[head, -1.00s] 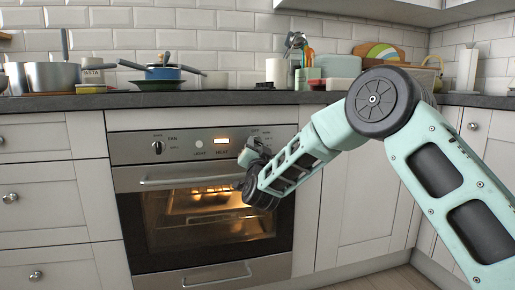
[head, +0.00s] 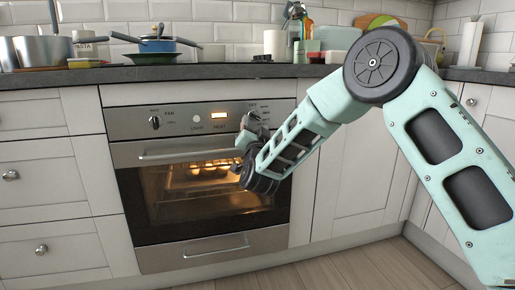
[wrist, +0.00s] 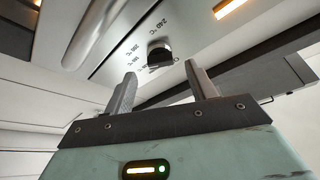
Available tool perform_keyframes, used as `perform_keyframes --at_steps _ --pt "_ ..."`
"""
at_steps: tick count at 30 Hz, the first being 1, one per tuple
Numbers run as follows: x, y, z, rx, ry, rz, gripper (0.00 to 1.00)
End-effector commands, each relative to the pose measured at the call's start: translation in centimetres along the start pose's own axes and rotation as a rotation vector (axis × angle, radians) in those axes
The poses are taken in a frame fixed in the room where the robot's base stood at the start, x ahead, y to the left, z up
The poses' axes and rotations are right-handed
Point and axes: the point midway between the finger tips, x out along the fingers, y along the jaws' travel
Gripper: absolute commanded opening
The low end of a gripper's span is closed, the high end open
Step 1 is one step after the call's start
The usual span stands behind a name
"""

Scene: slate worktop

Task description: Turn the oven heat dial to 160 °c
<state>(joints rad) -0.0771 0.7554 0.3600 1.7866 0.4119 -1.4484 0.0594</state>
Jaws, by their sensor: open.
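The oven (head: 128,205) has a steel control panel with FAN and HEAT markings. In the wrist view, the dark heat dial (wrist: 160,52) lies just beyond and between the fingertips of my gripper (wrist: 160,70). The jaws are open, with nothing seen between them. Temperature marks run beside the dial; 240 °C reads most clearly, and others are small. Which mark the dial points to cannot be told.
The fan dial (head: 154,122) is at the panel's left. The oven door handle (head: 190,155) runs across below the panel and shows near the gripper in the wrist view (wrist: 95,30). An orange lit indicator (head: 219,115) is above HEAT. The worktop (head: 200,72) overhangs above.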

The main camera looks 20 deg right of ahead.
Motion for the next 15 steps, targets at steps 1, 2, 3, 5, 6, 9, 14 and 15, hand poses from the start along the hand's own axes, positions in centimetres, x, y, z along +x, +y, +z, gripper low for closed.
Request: perform_keyframes --at_steps 1,2,3,5,6,9,14,15 --pt "-1.1 -0.2 -0.1 -0.001 -0.006 0.000 0.56" --pt "-1.8 -0.2 -0.1 -0.001 -0.005 0.000 0.56" --pt "-2.8 -0.2 -0.2 -0.002 -0.004 0.000 0.56" --pt "-4.3 -0.2 -0.1 -0.001 -0.006 -0.001 0.56" --pt "-5.2 -0.2 -0.1 -0.001 -0.006 -0.001 0.56" --pt "-7.6 -0.1 -0.1 -0.001 -0.006 0.000 0.56" --pt "-10.9 -0.1 -0.1 0.000 -0.004 0.000 0.56" --pt "-11.5 -0.1 -0.1 -0.001 -0.005 0.000 0.56"
